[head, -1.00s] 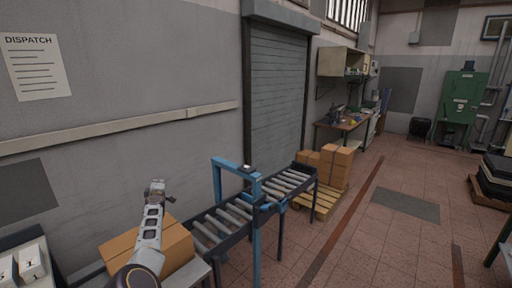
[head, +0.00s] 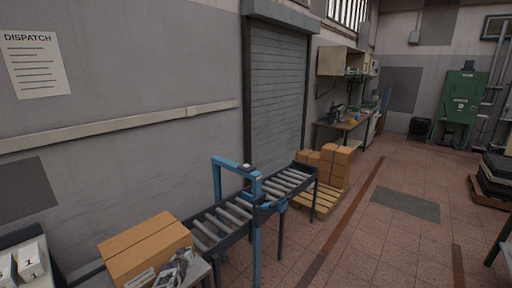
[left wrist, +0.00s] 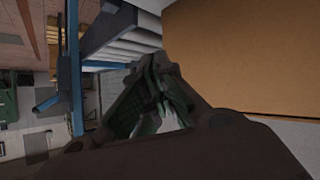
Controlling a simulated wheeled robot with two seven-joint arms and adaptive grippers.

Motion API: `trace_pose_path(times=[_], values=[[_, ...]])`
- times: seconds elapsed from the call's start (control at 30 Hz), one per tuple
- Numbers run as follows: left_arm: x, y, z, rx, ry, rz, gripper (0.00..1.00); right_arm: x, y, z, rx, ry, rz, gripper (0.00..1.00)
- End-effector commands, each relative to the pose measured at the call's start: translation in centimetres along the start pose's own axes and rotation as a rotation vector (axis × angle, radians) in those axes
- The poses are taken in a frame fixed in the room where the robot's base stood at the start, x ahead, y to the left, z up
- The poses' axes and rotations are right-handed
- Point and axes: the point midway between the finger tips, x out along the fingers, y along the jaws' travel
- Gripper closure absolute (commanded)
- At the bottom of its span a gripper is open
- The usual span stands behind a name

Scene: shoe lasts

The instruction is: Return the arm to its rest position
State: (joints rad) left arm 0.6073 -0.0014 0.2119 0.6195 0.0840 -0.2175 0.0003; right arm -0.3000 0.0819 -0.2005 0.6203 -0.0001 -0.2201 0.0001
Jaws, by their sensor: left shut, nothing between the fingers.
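My left gripper (head: 176,266) is low at the bottom of the head view, in front of the cardboard box (head: 146,247) and covering part of its near side. In the left wrist view the left gripper (left wrist: 172,98) has its fingers together with nothing between them. The box (left wrist: 245,50) fills the upper right of that view, beside the fingers; I cannot tell whether they touch it. The box is closed and sits at the near end of the roller conveyor (head: 222,222). My right gripper is not in view.
A blue frame (head: 256,230) stands over the conveyor. White numbered boxes (head: 30,262) are at the lower left. More cartons (head: 328,163) rest on a pallet (head: 318,203) beyond. The tiled floor (head: 380,245) to the right is clear.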

Motion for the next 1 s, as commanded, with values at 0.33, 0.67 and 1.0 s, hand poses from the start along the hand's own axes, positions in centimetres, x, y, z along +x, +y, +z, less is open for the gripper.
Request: trace_pose_path(times=[0.33, 0.67, 1.0], values=[[-1.7, -1.9, 14.6, 0.196, -0.156, -0.008, 1.0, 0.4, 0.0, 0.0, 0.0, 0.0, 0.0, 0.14], [-5.2, -4.1, 27.6, 0.323, -0.298, 0.004, 1.0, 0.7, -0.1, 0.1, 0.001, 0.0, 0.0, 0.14], [-11.3, -6.8, 41.4, 0.412, -0.458, 0.027, 1.0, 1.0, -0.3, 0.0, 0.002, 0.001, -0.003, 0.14]])
